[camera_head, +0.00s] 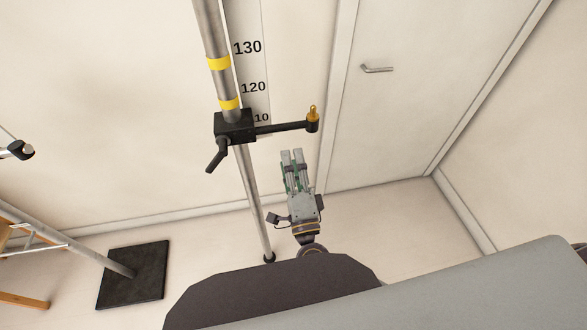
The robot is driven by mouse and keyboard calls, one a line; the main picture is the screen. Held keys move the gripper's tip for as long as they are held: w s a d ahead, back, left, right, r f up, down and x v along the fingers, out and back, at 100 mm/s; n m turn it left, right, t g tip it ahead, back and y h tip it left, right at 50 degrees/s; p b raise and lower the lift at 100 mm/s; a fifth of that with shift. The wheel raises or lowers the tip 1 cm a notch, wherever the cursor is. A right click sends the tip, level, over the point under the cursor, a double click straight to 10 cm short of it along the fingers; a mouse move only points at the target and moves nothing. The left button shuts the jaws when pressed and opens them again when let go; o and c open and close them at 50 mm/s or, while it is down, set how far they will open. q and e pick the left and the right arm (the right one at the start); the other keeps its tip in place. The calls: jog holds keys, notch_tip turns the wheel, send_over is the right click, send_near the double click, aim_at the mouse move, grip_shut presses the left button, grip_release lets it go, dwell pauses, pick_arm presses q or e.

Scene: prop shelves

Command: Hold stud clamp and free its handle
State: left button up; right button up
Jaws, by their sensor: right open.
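A black stud clamp (234,127) sits around an upright metal pole (219,82), just below a yellow band. Its black handle (217,158) hangs down at the lower left of the clamp body. A black arm (282,127) reaches right from the clamp and ends in a brass stud (313,115). My right gripper (292,154) is below that arm, pointing up in the picture, open and empty. It is apart from the clamp and its handle in the picture. My left gripper is not in view.
A scale strip (250,65) with numbers stands behind the pole. A white door with a handle (377,69) is at the right. A dark base plate (135,275) with a slanting pole is at lower left, near a wooden-legged stand (24,300). Floor right of my gripper is clear.

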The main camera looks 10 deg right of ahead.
aim_at(284, 126)
jog(key=shift+p+x, duration=1.15)
jog(key=shift+x, duration=3.15)
jog(key=shift+p+x, duration=0.5)
jog(key=shift+x, duration=0.8)
grip_shut()
